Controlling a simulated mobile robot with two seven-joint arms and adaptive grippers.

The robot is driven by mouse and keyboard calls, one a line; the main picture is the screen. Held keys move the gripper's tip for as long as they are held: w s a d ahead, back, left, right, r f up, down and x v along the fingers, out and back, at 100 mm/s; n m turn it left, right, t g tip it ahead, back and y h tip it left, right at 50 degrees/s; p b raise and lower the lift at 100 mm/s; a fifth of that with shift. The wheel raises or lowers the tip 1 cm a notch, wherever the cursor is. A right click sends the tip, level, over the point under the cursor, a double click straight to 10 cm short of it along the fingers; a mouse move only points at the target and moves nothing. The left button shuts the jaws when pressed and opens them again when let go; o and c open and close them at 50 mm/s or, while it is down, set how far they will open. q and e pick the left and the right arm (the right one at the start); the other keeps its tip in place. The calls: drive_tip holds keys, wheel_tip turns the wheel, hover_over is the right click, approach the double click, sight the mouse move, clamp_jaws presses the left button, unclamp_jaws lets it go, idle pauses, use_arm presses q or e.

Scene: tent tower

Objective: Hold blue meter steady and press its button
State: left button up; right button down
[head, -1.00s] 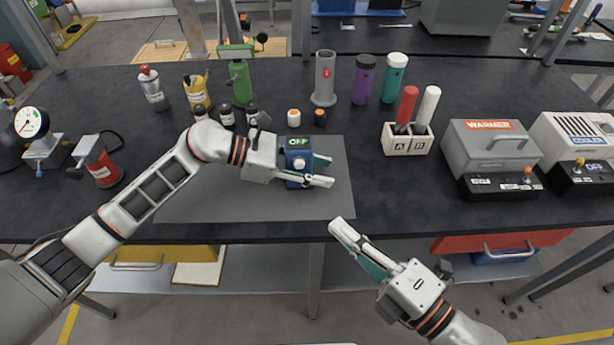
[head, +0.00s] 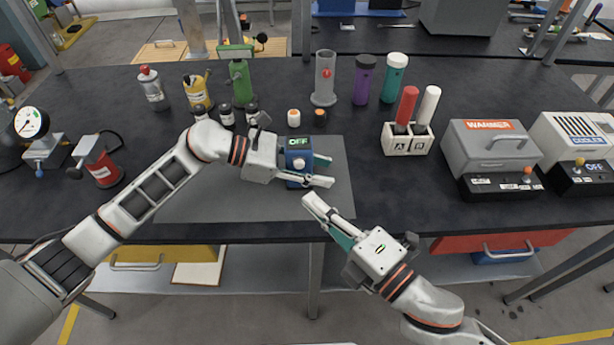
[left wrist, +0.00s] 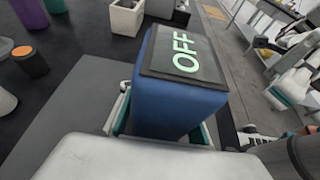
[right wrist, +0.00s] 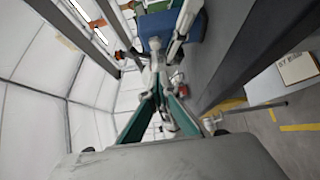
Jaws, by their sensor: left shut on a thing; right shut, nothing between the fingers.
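The blue meter (head: 297,162) stands on the grey mat (head: 240,195), its dark display reading OFF in green. A pale round button (head: 299,163) shows on its front. My left gripper (head: 318,171) is shut on the meter, one finger along each side; the left wrist view shows the meter (left wrist: 175,100) between the fingers.
The warmer (head: 490,150) and cooler (head: 580,140) are further right. Bottles and two small capped jars stand behind. The mat's front left is clear.

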sight(299, 165)
drive_tip(key=w, duration=0.1)
drive_tip(key=w+a, duration=0.1)
drive_tip(key=w, duration=0.2)
drive_tip(key=shift+w+a, duration=0.35)
drive_tip(key=shift+w+d, duration=0.1)
drive_tip(key=shift+w, duration=0.7)
